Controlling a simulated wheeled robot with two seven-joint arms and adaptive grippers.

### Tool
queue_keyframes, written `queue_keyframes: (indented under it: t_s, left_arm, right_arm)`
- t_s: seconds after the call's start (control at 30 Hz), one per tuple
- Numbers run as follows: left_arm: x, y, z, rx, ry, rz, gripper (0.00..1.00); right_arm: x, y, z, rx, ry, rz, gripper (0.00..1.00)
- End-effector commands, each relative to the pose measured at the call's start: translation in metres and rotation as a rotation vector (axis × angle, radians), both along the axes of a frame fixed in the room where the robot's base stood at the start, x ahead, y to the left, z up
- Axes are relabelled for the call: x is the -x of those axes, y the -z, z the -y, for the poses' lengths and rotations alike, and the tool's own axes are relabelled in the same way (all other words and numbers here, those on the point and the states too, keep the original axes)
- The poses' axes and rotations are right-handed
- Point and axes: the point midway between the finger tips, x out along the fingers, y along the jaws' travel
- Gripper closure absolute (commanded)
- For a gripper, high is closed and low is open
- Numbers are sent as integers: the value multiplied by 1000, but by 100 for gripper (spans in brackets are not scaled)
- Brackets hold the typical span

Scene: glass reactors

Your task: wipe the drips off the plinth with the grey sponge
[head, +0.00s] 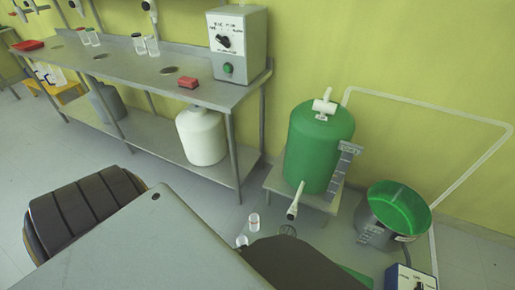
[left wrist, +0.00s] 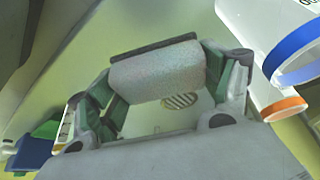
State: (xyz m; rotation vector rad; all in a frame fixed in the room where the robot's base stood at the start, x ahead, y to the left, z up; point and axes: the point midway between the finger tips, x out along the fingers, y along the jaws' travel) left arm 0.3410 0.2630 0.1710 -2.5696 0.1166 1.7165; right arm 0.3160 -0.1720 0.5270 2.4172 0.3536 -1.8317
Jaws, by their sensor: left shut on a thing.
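In the left wrist view my left gripper (left wrist: 158,82) is shut on the grey sponge (left wrist: 155,72). The sponge is a speckled pale block with a dark strip along its upper edge, held between the two green-padded fingers. The low plinth (head: 275,180) shows in the head view at the right of the bench, with a green tank (head: 318,145) on it. I cannot make out drips on the plinth at this size. The sponge and left gripper cannot be made out in the head view. My right gripper is in neither view.
A spout (head: 295,202) juts from the tank's front. A green-lined bucket (head: 395,212) and a blue box (head: 408,278) stand to the right. The steel bench (head: 140,68) carries a control box (head: 238,45) and a red block (head: 188,83). White cylinders with blue (left wrist: 295,55) and orange bands lie close to the gripper.

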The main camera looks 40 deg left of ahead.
Motion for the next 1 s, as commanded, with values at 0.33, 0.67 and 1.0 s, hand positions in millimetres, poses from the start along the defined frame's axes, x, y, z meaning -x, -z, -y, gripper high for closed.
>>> queue_keyframes:
  t_s: [0.33,0.67,1.0]
  left_arm:
    - [-34,-10,4,0,40,2,44]
    - [-41,-12,5,0,74,-1,44]
    - [-41,-10,5,1,72,0,44]
  right_arm:
    - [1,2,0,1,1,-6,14]
    - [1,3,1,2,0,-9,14]
    - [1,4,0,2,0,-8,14]
